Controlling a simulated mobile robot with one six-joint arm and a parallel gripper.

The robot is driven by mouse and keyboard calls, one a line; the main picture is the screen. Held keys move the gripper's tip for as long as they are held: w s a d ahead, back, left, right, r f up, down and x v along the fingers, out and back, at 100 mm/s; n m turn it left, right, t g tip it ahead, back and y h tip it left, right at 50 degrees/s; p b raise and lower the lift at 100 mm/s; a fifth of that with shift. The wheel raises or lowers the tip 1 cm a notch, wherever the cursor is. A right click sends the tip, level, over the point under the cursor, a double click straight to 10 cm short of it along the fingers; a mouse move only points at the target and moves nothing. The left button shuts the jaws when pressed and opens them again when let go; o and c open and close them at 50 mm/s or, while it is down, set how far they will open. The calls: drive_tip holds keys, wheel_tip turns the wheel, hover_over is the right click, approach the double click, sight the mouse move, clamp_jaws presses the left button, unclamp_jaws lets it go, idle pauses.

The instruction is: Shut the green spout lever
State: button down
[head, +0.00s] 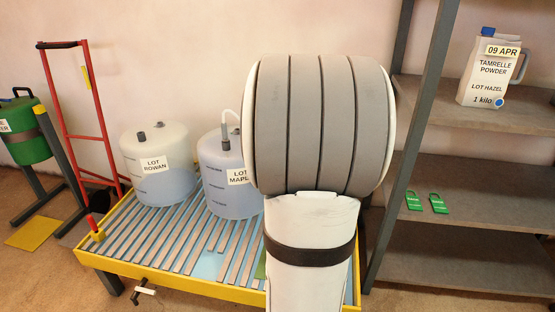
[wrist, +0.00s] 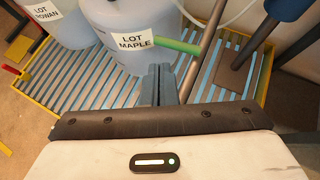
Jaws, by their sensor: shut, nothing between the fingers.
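The green spout lever (wrist: 178,46) shows in the wrist view as a green bar, sticking out to the right from beside the label of the LOT MAPLE drum (wrist: 122,25). My gripper (wrist: 158,72) is shut and empty, its fingertips just below the lever; I cannot tell whether they touch it. In the head view the LOT MAPLE drum (head: 222,180) stands on the slatted rack, partly hidden behind my arm. The lever and my gripper are hidden there.
The LOT ROWAN drum (head: 158,163) stands to the left on the yellow-edged rack (head: 150,270). Grey shelves (head: 460,185) stand at right, a red hand truck (head: 85,140) at left.

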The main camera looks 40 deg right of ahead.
drive_tip(key=s+a+r+p, duration=0.2)
drive_tip(key=s+a+r, duration=0.1)
drive_tip(key=s+a, duration=0.1)
drive_tip(key=shift+r, duration=0.4)
drive_tip(key=shift+w+a, duration=0.1)
drive_tip(key=s+a+r+n+g+y+p, duration=0.1)
drive_tip(key=a+r+n+y+p, duration=0.3)
drive_tip(key=a+r+n+p, duration=0.6)
drive_tip(key=a+r+n+g+y+p, duration=0.1)
drive_tip(key=a+r+n+y+p, duration=0.45)
drive_tip(key=a+n, duration=0.75)
drive_tip(key=s+a+r+n+g+h+p, duration=0.2)
drive_tip(key=s+r+n+p, duration=0.3)
drive_tip(key=n, duration=0.4)
drive_tip(key=s+a+r+n+g+h+p, duration=0.3)
drive_tip(key=s+r+n+p, duration=0.2)
drive_tip(key=s+n+p, duration=0.2)
drive_tip(key=shift+s+r+n+g+p, duration=0.3)
drive_tip(key=shift+r+n+p, duration=0.1)
drive_tip(key=shift+n+p, duration=0.45)
